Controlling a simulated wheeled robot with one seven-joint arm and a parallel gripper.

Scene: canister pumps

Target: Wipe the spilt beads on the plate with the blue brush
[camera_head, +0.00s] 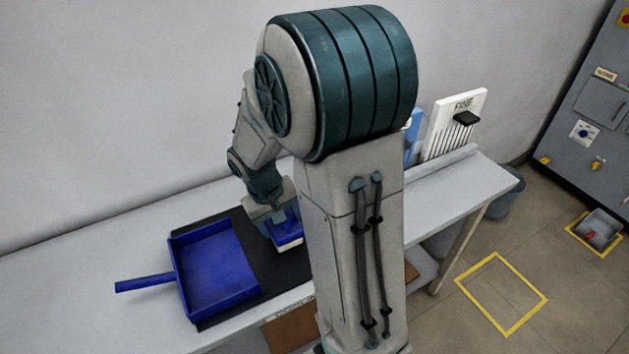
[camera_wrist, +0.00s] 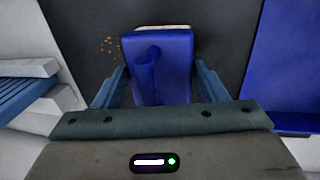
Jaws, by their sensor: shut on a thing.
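My gripper (camera_head: 272,218) is shut on the blue brush (camera_head: 290,226), which has a pale edge of bristles. The wrist view shows the brush (camera_wrist: 172,72) between the two fingers of my gripper (camera_wrist: 160,78). The brush is over the dark plate (camera_head: 277,266); I cannot tell whether it touches it. Several small orange beads (camera_wrist: 110,46) lie on the plate, just left of the brush in the wrist view. In the head view I cannot make out the beads; my arm hides part of the plate.
A blue dustpan (camera_head: 217,270) lies on the plate's left part, its handle pointing left; it also shows in the wrist view (camera_wrist: 292,65). The white bench (camera_head: 110,245) is clear at left. A white board marked FINE (camera_head: 446,118) and a blue board (camera_head: 413,135) stand at right.

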